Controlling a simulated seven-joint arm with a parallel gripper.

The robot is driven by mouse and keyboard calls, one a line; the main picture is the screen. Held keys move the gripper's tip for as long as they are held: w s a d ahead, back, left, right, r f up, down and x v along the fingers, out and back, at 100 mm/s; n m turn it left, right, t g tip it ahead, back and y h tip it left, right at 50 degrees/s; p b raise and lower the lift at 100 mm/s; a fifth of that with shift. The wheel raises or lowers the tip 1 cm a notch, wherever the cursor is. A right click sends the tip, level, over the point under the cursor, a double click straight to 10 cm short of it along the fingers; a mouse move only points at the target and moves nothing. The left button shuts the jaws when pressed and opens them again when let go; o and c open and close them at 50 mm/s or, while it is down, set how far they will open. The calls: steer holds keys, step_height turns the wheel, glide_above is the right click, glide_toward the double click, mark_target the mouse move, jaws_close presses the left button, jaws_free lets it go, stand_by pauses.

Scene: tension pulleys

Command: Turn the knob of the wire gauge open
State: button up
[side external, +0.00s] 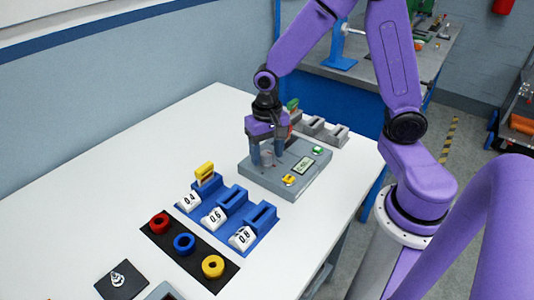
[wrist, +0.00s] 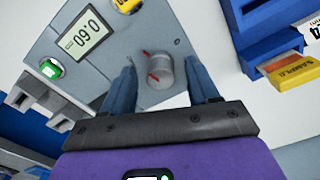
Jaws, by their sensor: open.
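The wire gauge (side external: 292,181) is a grey box on the white table, with a small display, a green button and a yellow part on top. In the wrist view its display (wrist: 82,40) reads 0.60. The round grey knob (wrist: 158,70) with red marks sits between my fingers, and they look apart from it on both sides. My gripper (wrist: 163,85) is open around the knob. In the side view my gripper (side external: 267,163) is over the gauge's left part and points down; the knob is mostly hidden there by the fingers.
A blue holder (side external: 228,213) with slots labelled 0.4, 0.6 and 0.8 stands in front of the gauge, a yellow sample piece (side external: 204,172) in its 0.4 slot. A black mat (side external: 190,267) carries red, blue and yellow rings. Grey blocks (side external: 322,130) stand behind the gauge. The table's left side is clear.

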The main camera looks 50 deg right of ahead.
steer(key=shift+f, duration=0.55)
steer(key=c, duration=1)
steer(key=shift+n, duration=0.3)
steer(key=n, duration=0.5)
steer(key=shift+d, duration=0.1)
steer(key=n, duration=0.6)
steer(key=shift+d, duration=0.1)
steer(key=shift+c, duration=0.2)
steer(key=shift+n, duration=0.3)
